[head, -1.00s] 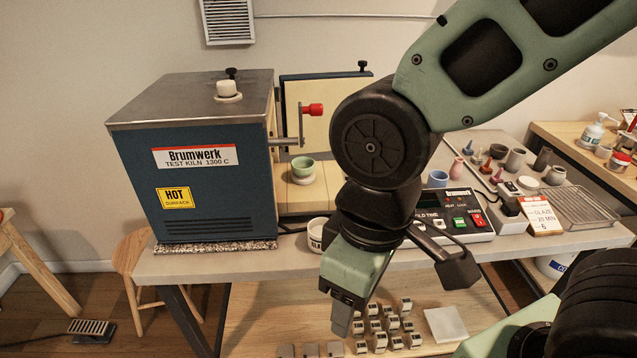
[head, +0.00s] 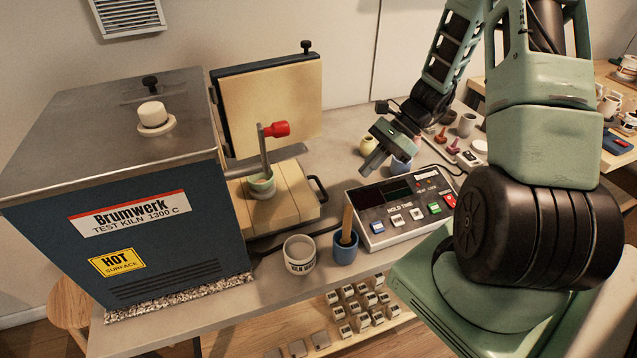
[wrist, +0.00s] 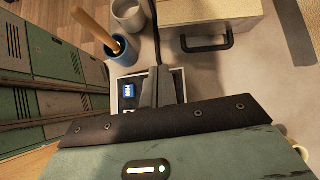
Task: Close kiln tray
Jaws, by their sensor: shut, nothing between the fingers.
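The kiln tray (head: 292,215) is a pale slab that sticks out to the right of the blue kiln (head: 170,235). A black handle (head: 318,188) is on its right end. A green cup (head: 262,185) sits on the tray. The wrist view shows the tray's end (wrist: 210,15) with the handle (wrist: 207,46) at the top. My gripper (head: 370,165) is shut and empty, to the right of the handle and apart from it, above the far side of the control box. Its fingers (wrist: 158,88) also show in the wrist view.
A control box (head: 402,205) stands right of the tray. A white pot (head: 300,254) and a blue cup (head: 345,246) holding a wooden stick stand in front. The upright kiln door (head: 275,105) is swung open behind the tray. A red-knobbed lever (head: 275,129) rises near the cup.

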